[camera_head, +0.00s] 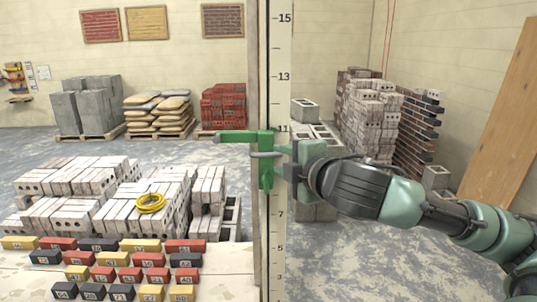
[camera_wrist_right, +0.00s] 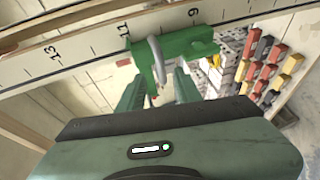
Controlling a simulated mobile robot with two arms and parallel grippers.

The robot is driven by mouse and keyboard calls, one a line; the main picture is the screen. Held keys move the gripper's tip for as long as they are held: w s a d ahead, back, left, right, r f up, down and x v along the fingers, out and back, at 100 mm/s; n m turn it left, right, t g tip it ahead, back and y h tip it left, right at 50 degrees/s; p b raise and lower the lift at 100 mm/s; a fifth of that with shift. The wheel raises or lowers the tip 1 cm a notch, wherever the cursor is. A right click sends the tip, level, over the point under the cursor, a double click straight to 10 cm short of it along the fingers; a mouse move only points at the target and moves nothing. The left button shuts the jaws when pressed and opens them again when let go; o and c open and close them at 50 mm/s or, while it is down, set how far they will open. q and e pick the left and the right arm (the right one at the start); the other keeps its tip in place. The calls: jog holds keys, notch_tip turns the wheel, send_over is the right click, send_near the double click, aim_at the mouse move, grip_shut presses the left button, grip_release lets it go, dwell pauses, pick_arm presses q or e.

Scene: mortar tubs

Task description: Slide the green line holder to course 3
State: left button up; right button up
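The green line holder (camera_head: 265,160) sits on the upright numbered pole (camera_head: 280,60), between the marks 11 and 7, with an arm sticking out to the left near mark 11. A grey bent rod crosses its front. The holder also shows in the right wrist view (camera_wrist_right: 180,44), against the pole between 11 and 9. My right gripper (camera_head: 281,165) is at the holder from the right. In the wrist view its two green fingers (camera_wrist_right: 159,84) stand apart, with a gap between them, close to the holder. Contact is unclear. Mark 3 is visible low on the pole. My left gripper is out of view.
Small numbered coloured bricks (camera_head: 120,260) lie in rows on a pale surface at lower left. Stacks of pale bricks (camera_head: 80,180) and a yellow coil (camera_head: 150,203) are behind. More brick stacks (camera_head: 370,110) stand right, beyond my right arm. The floor between is open.

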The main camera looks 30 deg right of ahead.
aim_at(269, 156)
jog(key=p+x, duration=0.2)
jog(key=x, duration=0.5)
jog(key=shift+w+f+p, duration=0.1)
jog(key=shift+w+p, duration=0.15)
jog(key=shift+p, duration=0.15)
jog(key=shift+c, duration=0.3)
jog(key=shift+f, duration=0.1)
grip_shut()
dwell(0.6)
